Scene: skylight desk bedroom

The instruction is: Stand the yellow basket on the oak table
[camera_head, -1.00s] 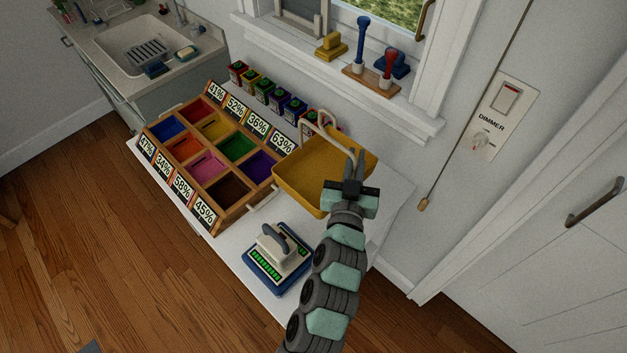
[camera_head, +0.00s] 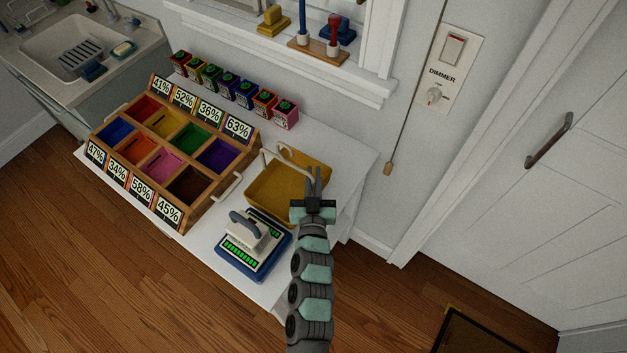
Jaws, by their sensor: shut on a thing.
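The yellow basket (camera_head: 272,193) is a shallow open tray shape with a pale looped handle. It is at the right end of a white table, behind the scale. My gripper (camera_head: 313,178) is at the basket's right side, shut on it; the fingers hide whether they grip the handle or the rim. I cannot tell whether the basket's base touches the white tabletop or is just above it. No table that is clearly oak shows in this view.
A dark, wood-edged thing (camera_head: 490,335) shows at lower right. Open floor lies between.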

